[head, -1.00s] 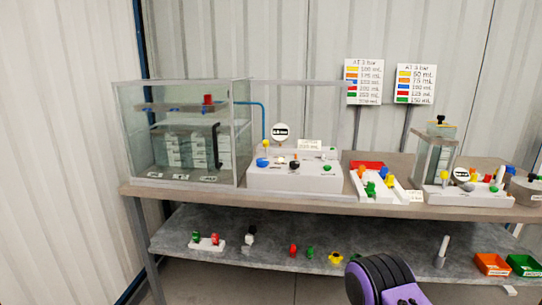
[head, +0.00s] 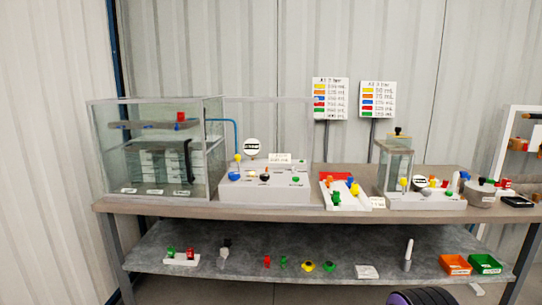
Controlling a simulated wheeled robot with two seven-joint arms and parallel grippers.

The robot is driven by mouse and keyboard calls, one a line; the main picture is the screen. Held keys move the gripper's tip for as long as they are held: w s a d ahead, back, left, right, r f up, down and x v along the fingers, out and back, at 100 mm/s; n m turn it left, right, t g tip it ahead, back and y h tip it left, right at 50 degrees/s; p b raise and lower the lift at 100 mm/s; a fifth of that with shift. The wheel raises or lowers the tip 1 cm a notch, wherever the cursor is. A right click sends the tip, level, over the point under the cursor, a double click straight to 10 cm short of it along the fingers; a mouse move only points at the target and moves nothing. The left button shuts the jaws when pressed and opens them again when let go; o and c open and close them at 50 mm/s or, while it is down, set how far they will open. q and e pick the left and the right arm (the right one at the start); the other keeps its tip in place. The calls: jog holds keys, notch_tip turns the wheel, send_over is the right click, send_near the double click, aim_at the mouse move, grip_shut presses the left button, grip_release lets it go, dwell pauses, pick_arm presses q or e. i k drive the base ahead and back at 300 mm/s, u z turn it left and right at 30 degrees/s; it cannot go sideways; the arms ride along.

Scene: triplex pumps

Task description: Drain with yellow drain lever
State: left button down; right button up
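A yellow-topped lever or knob (head: 238,158) stands at the left end of the white pump panel (head: 265,190), beside the large glass tank (head: 158,150). Another yellow knob (head: 404,183) stands at the front of the smaller glass tank (head: 394,160) on the right. I cannot tell which of them is the drain lever, as the labels are too small to read. Neither of my grippers is in view. Only a dark, ribbed, purple part of my own body shows at the bottom edge, right of the middle.
The grey bench (head: 300,212) carries both units and a white tray (head: 338,194) of coloured knobs between them. The lower shelf (head: 220,262) holds loose coloured knobs, an orange bin (head: 455,265) and a green bin (head: 486,264). Two colour charts stand behind. A white rack (head: 520,165) is at far right.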

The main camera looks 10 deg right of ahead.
aim_at(237, 158)
jog(key=z, duration=0.25)
jog(key=i, duration=0.85)
jog(key=u, duration=0.05)
